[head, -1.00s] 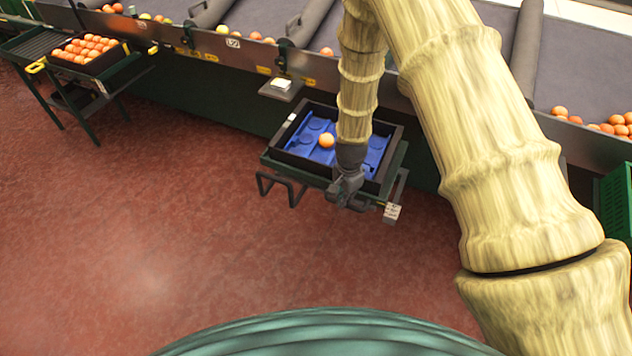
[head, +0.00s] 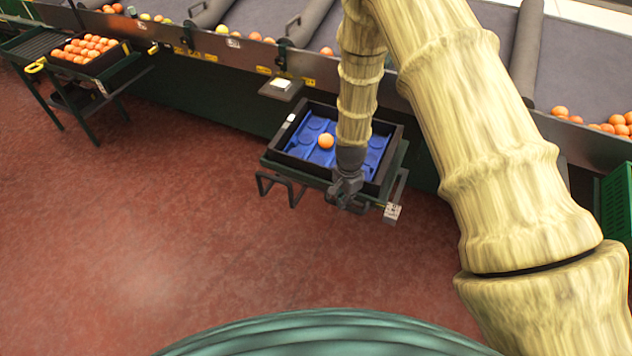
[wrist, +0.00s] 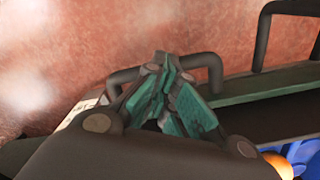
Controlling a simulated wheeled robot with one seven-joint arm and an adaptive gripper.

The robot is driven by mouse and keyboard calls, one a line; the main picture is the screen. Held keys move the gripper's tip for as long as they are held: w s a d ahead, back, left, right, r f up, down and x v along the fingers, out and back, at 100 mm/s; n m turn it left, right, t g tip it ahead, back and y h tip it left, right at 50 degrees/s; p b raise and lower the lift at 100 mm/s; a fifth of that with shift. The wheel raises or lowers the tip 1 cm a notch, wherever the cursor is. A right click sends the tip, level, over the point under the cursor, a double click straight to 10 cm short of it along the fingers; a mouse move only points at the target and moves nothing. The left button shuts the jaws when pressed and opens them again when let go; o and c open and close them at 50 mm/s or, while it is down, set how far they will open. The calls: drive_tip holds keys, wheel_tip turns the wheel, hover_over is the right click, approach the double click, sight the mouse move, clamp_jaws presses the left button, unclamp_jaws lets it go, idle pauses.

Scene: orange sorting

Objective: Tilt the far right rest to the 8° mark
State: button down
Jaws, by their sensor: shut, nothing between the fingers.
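The rest at right (head: 396,178) is a green-framed stand by the conveyor, with dark looped handles (head: 277,186) on its near side. It bears a black crate (head: 285,160) with a blue liner (head: 308,135) and one orange (head: 326,141). My gripper (head: 343,200) is shut and empty at the rest's near edge. In the wrist view its green-padded fingers (wrist: 168,75) meet near a dark handle (wrist: 207,62); I cannot tell whether they touch it. A small white tag (head: 392,213) hangs at the near right corner. Its marks are too small to read.
Another stand at left (head: 62,97) bears a black crate (head: 85,68) of several oranges. The conveyor (head: 215,70) runs along the back, with a small grey shelf (head: 281,89) on its front. A green crate (head: 615,205) stands at the right edge. The red floor (head: 150,220) in front is clear.

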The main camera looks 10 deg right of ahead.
drive_tip(key=shift+f, duration=0.4)
idle(0.4)
wheel_tip(320, 180, up, 9)
drive_tip(key=p, duration=0.5)
drive_tip(key=shift+p, duration=0.35)
idle(0.6)
idle(0.4)
drive_tip(key=s+d+f+n, duration=0.3)
drive_tip(key=s+f, duration=0.3)
drive_tip(key=s, duration=0.5)
drive_tip(key=s+f+n, duration=0.3)
drive_tip(key=s+n, duration=0.6)
drive_tip(key=s, duration=1.6)
drive_tip(key=shift+s+d, duration=0.15)
drive_tip(key=shift+d, duration=0.1)
drive_tip(key=shift+f, duration=0.15)
